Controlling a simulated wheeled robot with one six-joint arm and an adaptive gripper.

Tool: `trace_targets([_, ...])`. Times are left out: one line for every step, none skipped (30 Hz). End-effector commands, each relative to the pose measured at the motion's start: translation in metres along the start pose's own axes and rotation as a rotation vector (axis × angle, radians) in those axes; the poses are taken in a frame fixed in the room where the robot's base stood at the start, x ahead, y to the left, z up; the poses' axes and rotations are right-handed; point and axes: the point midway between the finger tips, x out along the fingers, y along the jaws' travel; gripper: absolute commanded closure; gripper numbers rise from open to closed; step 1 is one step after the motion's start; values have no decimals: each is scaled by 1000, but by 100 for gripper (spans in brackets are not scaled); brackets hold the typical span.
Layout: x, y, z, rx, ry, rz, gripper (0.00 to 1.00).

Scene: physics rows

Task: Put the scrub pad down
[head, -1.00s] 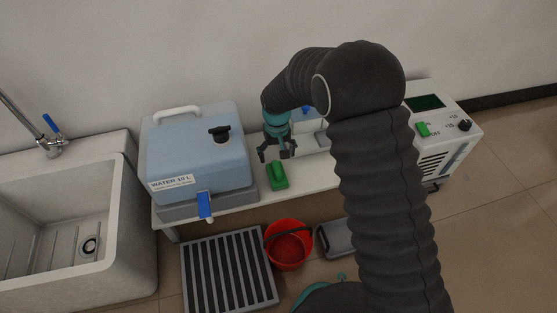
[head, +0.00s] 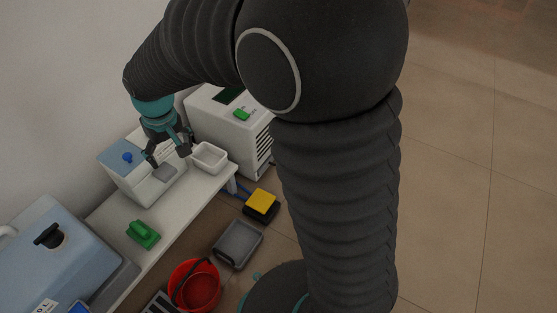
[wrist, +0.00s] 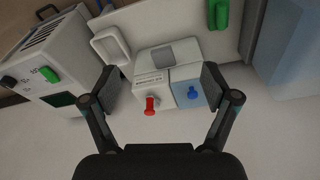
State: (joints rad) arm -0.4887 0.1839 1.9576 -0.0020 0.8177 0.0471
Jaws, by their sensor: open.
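A green block with a raised handle, which looks like the scrub pad (head: 143,234), lies on the white bench (head: 195,206) beside the blue water tank. It also shows at the top of the wrist view (wrist: 218,14). My gripper (head: 168,158) is open, with nothing between its fingers. It is apart from the pad, over the white and blue box with taps (head: 140,188). In the wrist view, this box, with its red tap and blue tap (wrist: 193,93), shows between my open fingers (wrist: 158,80).
A blue water tank (head: 50,262) stands at the bench's near end. A white tray (head: 209,158) and a white machine (head: 215,118) are beyond the tap box. On the floor are a red bucket (head: 203,290), a grey tray (head: 238,245) and a yellow-topped block (head: 262,200). Open floor lies right.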

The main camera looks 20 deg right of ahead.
Motion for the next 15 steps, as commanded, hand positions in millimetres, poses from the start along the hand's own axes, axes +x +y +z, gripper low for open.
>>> trace_targets([-19,16,12,30,23,5,14])
trace_targets([-28,24,19,44,33,8,14])
trace_targets([-41,34,28,64,48,12,14])
trace_targets([-49,41,36,78,58,16,14])
trace_targets([-57,48,44,93,69,19,14])
trace_targets([-67,56,55,112,83,24,14])
trace_targets([-74,62,63,126,93,28,14])
trace_targets([-82,68,72,141,104,33,14])
trace_targets([-90,76,84,159,118,38,14])
trace_targets([-97,81,93,174,128,43,14])
trace_targets([-103,85,102,188,138,48,14])
trace_targets([-110,91,115,207,152,54,14])
trace_targets([-115,95,125,221,162,59,14])
trace_targets([-120,99,134,235,173,65,14])
trace_targets([-126,103,147,253,186,72,14])
